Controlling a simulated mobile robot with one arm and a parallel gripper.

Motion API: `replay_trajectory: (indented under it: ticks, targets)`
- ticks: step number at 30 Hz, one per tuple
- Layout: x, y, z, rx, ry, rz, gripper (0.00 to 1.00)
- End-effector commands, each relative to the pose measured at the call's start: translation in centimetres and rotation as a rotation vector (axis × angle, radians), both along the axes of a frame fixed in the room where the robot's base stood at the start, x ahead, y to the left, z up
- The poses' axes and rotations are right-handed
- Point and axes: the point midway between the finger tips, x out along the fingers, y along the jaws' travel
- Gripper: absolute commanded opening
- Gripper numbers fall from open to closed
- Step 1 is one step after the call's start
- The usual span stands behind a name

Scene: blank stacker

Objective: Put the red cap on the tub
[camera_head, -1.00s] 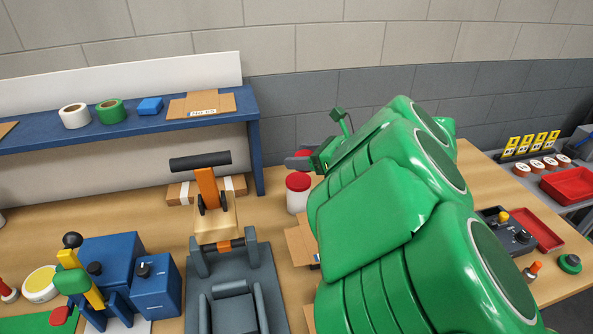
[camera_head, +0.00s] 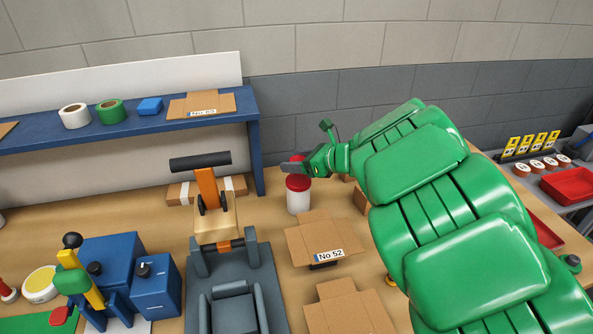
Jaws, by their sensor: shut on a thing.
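A white tub (camera_head: 298,203) stands upright on the bench, just left of my arm. Its top is red (camera_head: 298,183); I cannot tell whether that is a lid or part of the tub. My gripper (camera_head: 295,168) is just above and behind the tub in the picture, its grey fingers pointing left. It is shut on a red piece, seemingly the red cap (camera_head: 297,158), of which only a little shows above the fingers. The rest of the cap is hidden by the gripper. The gap between cap and tub is hard to judge.
A grey clamp fixture (camera_head: 235,290) with an orange lever stands left of the tub. Flat cardboard pieces (camera_head: 295,243) lie in front of it. A blue shelf (camera_head: 150,127) is at the back left. Red trays (camera_head: 570,186) are at the far right.

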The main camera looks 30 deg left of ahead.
Motion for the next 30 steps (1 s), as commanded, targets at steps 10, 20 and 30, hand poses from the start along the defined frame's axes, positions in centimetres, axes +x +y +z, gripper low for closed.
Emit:
replay_trajectory:
  ticks: [10, 20, 30]
  targets:
    - [0.5, 0.4, -1.3, -0.002, 0.001, -0.002, 0.32]
    - [0.5, 0.4, -3.8, -0.001, -0.002, -0.002, 0.32]
    - [0.5, 0.4, -4.0, -0.001, -0.001, -0.003, 0.67]
